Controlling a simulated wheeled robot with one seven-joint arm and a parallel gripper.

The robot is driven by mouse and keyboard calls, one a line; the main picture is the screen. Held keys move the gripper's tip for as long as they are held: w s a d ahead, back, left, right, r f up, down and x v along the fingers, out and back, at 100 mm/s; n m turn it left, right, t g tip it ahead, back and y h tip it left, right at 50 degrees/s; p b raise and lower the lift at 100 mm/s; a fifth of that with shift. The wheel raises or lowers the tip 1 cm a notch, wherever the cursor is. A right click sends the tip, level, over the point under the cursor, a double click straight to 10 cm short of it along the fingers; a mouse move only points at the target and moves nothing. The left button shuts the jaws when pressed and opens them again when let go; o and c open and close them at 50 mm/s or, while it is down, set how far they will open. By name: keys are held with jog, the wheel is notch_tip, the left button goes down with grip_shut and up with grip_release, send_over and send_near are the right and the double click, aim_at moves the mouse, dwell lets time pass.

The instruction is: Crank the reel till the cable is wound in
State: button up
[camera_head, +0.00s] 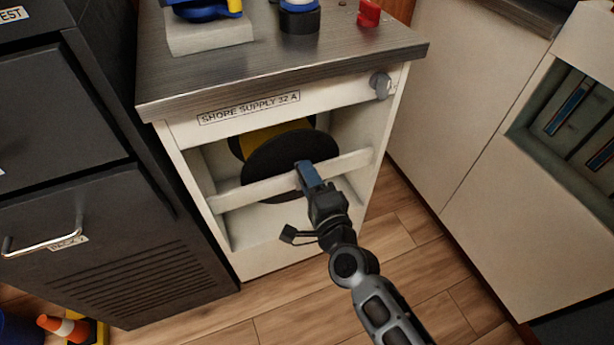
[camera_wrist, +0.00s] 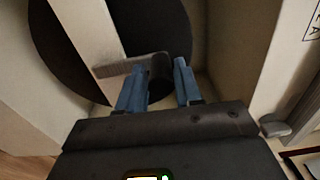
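The reel (camera_head: 270,165) sits in the open bay of a white cabinet. Its front is a large black disc, with a yellow part (camera_head: 265,138) behind it that may be wound cable. In the wrist view the black disc (camera_wrist: 70,62) fills the upper left. A grey crank arm (camera_wrist: 118,68) ends in a dark upright handle (camera_wrist: 160,68). My gripper (camera_head: 306,176) reaches in at the front of the reel. In the wrist view its blue fingertips (camera_wrist: 162,80) stand on either side of the handle, with it filling the gap. In the head view my gripper hides the handle. No loose cable shows.
A pale bar (camera_head: 350,162) crosses the bay in front of the reel. The cabinet (camera_head: 180,130) carries a "SHORE SUPPLY 32 A" label and a grey knob (camera_head: 380,85). Dark drawers (camera_head: 70,200) stand close on the left. Wooden floor (camera_head: 415,250) is clear at right.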

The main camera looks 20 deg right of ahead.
jog(key=shift+o, duration=1.2)
jog(key=shift+a+r, duration=0.1)
jog(key=shift+s, duration=0.45)
jog(key=s, duration=0.7)
jog(key=shift+b, duration=0.4)
jog(key=s+d+r+n+g, duration=0.1)
jog(key=s+d+n, duration=0.2)
jog(key=s+n, duration=1)
jog(key=s+d+r+n+g, duration=0.1)
jog(key=s+r+n, duration=0.3)
jog(key=s, duration=0.6)
jog(key=s+d+r+n+g, duration=0.1)
jog(key=s+r, duration=0.5)
jog(key=s, duration=0.4)
notch_tip(320, 180, up, 18)
jog(key=p, duration=1.7)
jog(key=shift+w+f, duration=0.15)
jog(key=shift+w, duration=0.15)
